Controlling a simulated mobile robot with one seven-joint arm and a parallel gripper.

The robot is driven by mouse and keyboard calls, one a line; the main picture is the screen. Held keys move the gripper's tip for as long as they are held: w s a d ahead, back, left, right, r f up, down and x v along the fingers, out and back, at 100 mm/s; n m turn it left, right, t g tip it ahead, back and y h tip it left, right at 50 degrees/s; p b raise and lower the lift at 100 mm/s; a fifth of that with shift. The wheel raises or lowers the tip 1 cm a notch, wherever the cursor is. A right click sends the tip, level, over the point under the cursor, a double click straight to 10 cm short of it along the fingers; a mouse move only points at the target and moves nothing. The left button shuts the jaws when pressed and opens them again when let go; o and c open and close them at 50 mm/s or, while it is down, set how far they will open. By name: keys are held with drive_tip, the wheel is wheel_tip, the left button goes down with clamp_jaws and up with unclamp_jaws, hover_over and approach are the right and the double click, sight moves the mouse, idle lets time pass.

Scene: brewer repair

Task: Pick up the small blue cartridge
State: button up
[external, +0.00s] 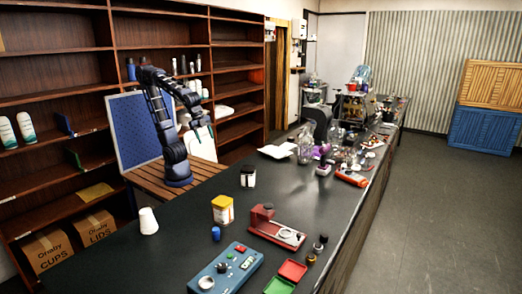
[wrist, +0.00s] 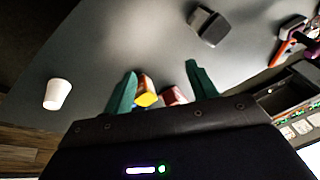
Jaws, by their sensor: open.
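The small blue cartridge (external: 216,233) stands upright on the dark counter, between the yellow canister (external: 222,209) and the blue control box (external: 228,270). My gripper (external: 203,122) is raised over the far left side of the counter, well above and behind the cartridge. In the wrist view my gripper (wrist: 160,68) has its two green fingers spread wide with nothing held. Beyond them, partly hidden by the gripper body, are a yellow item (wrist: 146,91) and a red item (wrist: 171,96).
A white cup (external: 148,221) stands left of the cartridge. A dark-lidded jar (external: 248,175) stands farther back. A red device (external: 276,228) and red and green trays (external: 292,270) lie to the right. Glassware crowds the far counter. Bare counter surrounds the cup.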

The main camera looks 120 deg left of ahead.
drive_tip(key=w+d+f+m, duration=0.1)
drive_tip(key=w+d+m, duration=0.3)
drive_tip(key=w, duration=0.5)
drive_tip(key=m+g+h, duration=0.2)
drive_tip(key=m+g, duration=0.1)
drive_tip(key=m, duration=0.7)
approach(216, 228)
drive_tip(key=shift+w+a+f, duration=0.1)
drive_tip(key=shift+w+f, duration=0.35)
drive_tip(key=shift+f, duration=0.5)
drive_tip(key=f, duration=0.5)
drive_tip(key=shift+d, duration=0.35)
drive_tip(key=shift+s+d+f, duration=0.1)
drive_tip(key=shift+d+f, duration=0.05)
drive_tip(key=shift+f, duration=0.7)
drive_tip(key=shift+s+d+f, duration=0.1)
drive_tip(key=shift+d+f, duration=0.05)
drive_tip(key=shift+f, duration=0.7)
drive_tip(key=shift+s+d+f, duration=0.1)
drive_tip(key=shift+d+f, duration=0.05)
drive_tip(key=shift+f, duration=0.75)
drive_tip(key=c, duration=1.1)
